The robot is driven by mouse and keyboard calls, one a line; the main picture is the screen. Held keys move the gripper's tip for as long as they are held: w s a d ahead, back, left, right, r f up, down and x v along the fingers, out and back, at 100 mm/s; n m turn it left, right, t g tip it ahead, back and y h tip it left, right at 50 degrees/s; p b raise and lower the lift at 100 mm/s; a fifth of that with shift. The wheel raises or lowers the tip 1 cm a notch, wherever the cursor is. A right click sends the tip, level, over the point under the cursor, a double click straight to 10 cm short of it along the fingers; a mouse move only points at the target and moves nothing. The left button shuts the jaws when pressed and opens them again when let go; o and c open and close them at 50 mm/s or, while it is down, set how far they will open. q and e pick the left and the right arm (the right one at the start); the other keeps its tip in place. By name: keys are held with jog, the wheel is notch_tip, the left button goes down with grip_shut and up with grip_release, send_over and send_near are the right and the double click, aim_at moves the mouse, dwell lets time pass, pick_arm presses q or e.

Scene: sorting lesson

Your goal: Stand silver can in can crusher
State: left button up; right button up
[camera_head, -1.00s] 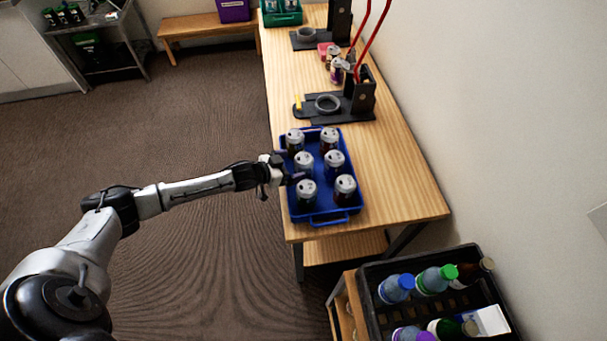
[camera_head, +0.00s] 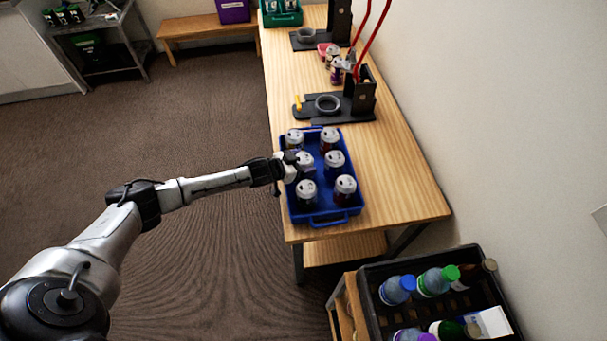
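Several cans with silver tops stand upright in a blue tray (camera_head: 325,220) on the wooden table. The can in the middle of the left row (camera_head: 305,159) is beside my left gripper (camera_head: 290,167), which partly hides it. The gripper reaches in over the tray's left edge. I cannot tell whether its fingers are apart or closed on this can. Which can is the silver one is not clear, as the bodies look dark or blue. The nearer can crusher (camera_head: 362,100) stands behind the tray, with a grey ring (camera_head: 328,104) on its black base and a red lever. The ring looks empty. My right gripper is not in view.
A second crusher (camera_head: 340,20) stands farther back, with small cans (camera_head: 334,62) between the two. A green crate (camera_head: 282,15) is at the far end. A black crate of bottles (camera_head: 375,270) is at the lower right. The wall bounds the table's right side.

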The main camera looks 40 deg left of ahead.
pick_arm(q)
jog(key=c, duration=0.9)
notch_tip(320, 180, up, 8)
jog(key=shift+r+p, duration=0.2)
jog(key=shift+p, duration=0.45)
jog(key=shift+r, duration=0.8)
jog(key=shift+s+a+f+y, duration=0.1)
jog(key=shift+a+f+y, duration=0.2)
jog(key=shift+f, duration=0.1)
jog(key=s+d+r+n+y, duration=0.2)
jog(key=s+d+r, duration=0.4)
jog(key=d+r, duration=0.35)
jog(key=s+d+r+n+y, duration=0.2)
jog(key=s+d+r, duration=0.3)
jog(key=d+r, duration=0.4)
jog(key=shift+t, duration=0.3)
jog(key=r+p, duration=0.8)
jog(key=r, duration=0.1)
jog(key=r+p, duration=0.9)
jog(key=a+r+p, duration=0.1)
jog(key=r+p, duration=0.8)
jog(key=shift+r, duration=0.15)
